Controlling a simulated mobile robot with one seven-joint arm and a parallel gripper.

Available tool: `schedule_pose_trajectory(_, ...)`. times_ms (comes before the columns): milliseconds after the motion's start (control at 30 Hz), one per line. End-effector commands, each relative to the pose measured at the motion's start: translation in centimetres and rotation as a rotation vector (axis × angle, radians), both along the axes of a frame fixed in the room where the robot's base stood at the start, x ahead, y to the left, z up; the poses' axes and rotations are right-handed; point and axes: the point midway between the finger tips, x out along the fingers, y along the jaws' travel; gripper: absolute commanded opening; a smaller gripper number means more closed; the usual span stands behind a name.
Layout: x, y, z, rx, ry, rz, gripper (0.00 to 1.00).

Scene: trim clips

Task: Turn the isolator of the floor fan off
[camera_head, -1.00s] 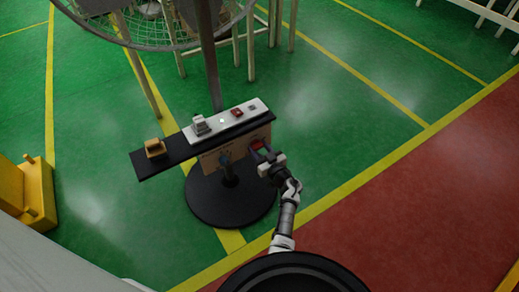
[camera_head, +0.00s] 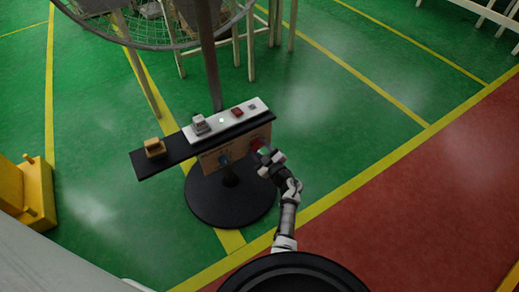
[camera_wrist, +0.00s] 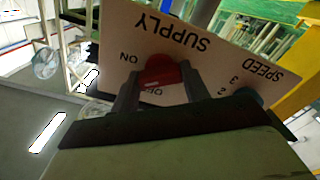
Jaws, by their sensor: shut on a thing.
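The supply isolator is a red knob (camera_wrist: 160,72) on a tan panel (camera_wrist: 215,52) lettered SUPPLY, which appears upside down in the wrist view. ON is printed left of the knob, and a partly hidden OFF below it. My gripper (camera_wrist: 161,80) has a finger on each side of the knob and is shut on it. Which mark the knob points to is hard to tell. In the head view my gripper (camera_head: 264,153) is at the right end of the panel (camera_head: 236,147), partly covering the red knob (camera_head: 257,144).
A blue speed knob (camera_wrist: 247,95) sits beside the isolator on the same panel. A white control strip (camera_head: 228,120) and a dark shelf with a yellow block (camera_head: 154,147) are above, on a round black base (camera_head: 215,205). The fan's wire cage (camera_head: 165,42) is behind. Green floor to the right is clear.

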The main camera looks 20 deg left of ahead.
Motion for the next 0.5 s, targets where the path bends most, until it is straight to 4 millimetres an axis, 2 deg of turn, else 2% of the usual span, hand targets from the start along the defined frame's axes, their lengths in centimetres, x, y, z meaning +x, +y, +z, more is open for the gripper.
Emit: schedule_pose_trajectory(500, -0.02, -0.1, -0.2, -0.302, -0.387, -0.001, 0.23)
